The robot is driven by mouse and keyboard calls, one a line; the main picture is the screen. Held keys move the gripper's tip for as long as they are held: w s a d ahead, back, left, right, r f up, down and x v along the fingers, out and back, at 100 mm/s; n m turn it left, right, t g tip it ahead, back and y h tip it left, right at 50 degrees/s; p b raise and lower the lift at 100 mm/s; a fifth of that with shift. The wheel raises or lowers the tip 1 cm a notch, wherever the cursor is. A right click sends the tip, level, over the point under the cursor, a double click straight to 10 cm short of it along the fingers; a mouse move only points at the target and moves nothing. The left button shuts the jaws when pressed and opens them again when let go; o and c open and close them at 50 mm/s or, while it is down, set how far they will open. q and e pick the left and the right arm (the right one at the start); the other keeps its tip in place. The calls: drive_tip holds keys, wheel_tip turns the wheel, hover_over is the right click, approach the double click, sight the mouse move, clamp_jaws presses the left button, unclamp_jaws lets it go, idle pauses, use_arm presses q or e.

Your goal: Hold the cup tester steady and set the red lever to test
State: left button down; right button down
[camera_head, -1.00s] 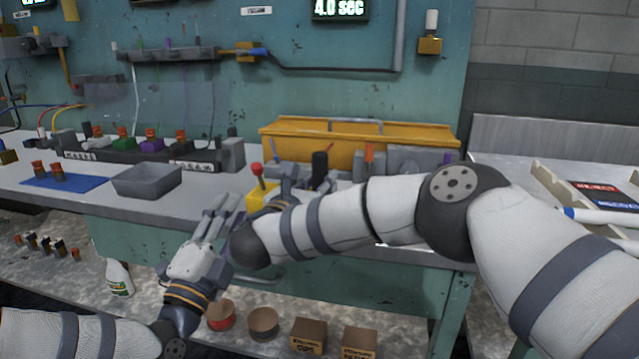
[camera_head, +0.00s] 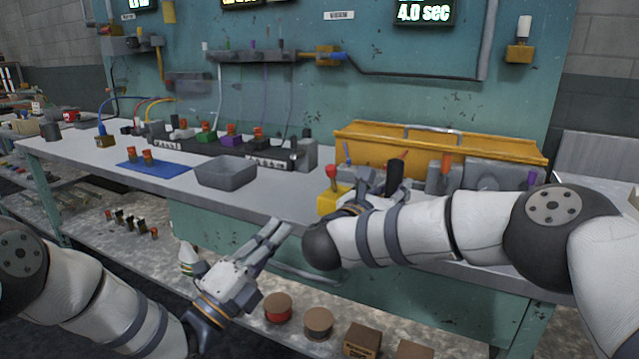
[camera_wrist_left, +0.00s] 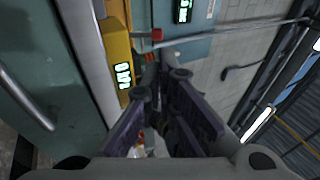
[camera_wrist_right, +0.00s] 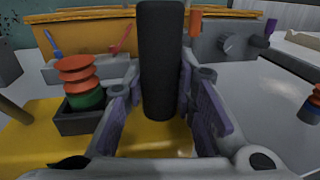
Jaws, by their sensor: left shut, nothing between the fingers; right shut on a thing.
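The yellow cup tester (camera_head: 331,203) stands at the front edge of the bench, partly hidden by my right arm. Its red-knobbed lever (camera_head: 332,172) stands up at its left. In the left wrist view, the tester's yellow face (camera_wrist_left: 121,62) has a lit display, with a small red part beside it. My right gripper (camera_wrist_right: 160,105) is shut on the upright black post (camera_wrist_right: 160,50) above the tester's yellow top. A red-and-green stacked piece (camera_wrist_right: 79,80) sits in a dark holder there. My left gripper (camera_head: 281,229) is shut and empty, left of and below the tester, apart from it.
A grey bin (camera_head: 226,172) and a blue mat (camera_head: 154,169) lie to the left on the bench. A long yellow trough (camera_head: 440,142) and grey blocks stand behind the tester. Spools and boxes sit on the shelf below. The bench front between bin and tester is clear.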

sight(328, 173)
use_arm(q)
drive_tip(key=x, duration=1.3)
drive_tip(key=shift+w+d, duration=0.1)
drive_tip(key=shift+d, duration=0.1)
drive_tip(key=shift+r, duration=0.1)
